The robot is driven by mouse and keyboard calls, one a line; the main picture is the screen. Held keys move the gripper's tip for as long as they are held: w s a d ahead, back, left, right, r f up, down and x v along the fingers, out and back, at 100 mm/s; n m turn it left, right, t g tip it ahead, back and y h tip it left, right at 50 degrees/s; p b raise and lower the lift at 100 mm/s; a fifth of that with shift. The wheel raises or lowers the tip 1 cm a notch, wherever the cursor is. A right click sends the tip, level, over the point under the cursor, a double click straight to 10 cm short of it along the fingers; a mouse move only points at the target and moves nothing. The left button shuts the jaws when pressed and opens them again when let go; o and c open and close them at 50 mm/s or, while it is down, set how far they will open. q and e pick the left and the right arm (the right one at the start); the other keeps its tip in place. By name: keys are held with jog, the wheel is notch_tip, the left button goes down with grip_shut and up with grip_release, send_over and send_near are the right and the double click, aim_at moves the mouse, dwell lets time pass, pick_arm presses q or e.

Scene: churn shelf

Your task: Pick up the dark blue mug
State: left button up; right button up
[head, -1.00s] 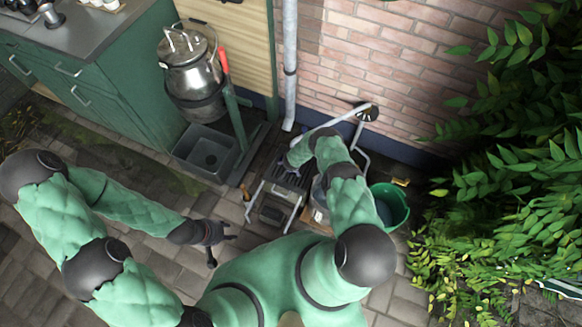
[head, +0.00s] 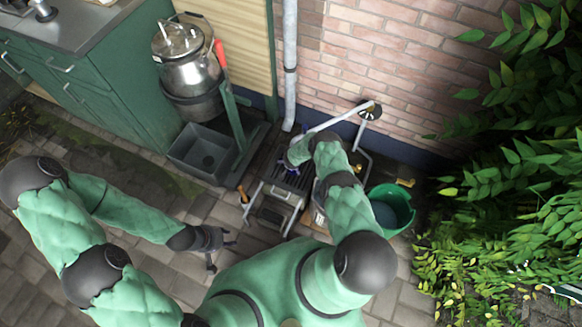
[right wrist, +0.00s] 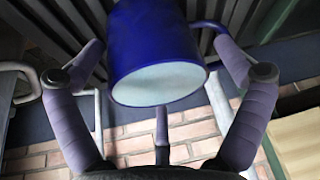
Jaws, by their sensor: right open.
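The dark blue mug (right wrist: 152,40) fills the upper middle of the right wrist view, with its pale round end facing the camera and its handle (right wrist: 208,27) on the right. It is by the dark slats of a rack. My right gripper (right wrist: 163,62) is open, its purple-grey fingers spread on both sides of the mug and a third below it. I cannot tell whether any finger touches it. In the head view my right forearm hides most of the mug and gripper. My left gripper (head: 226,246) is open and empty above the paving.
The metal-framed slatted rack (head: 272,208) stands by the brick wall (head: 395,60). A green bucket (head: 405,208) is right of it. A grey basin (head: 190,165) and a metal churn (head: 190,70) are to the left. Leafy bushes (head: 535,170) fill the right side.

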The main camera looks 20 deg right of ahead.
jog(key=c, duration=1.4)
jog(key=shift+c, duration=0.9)
jog(key=shift+r, duration=0.15)
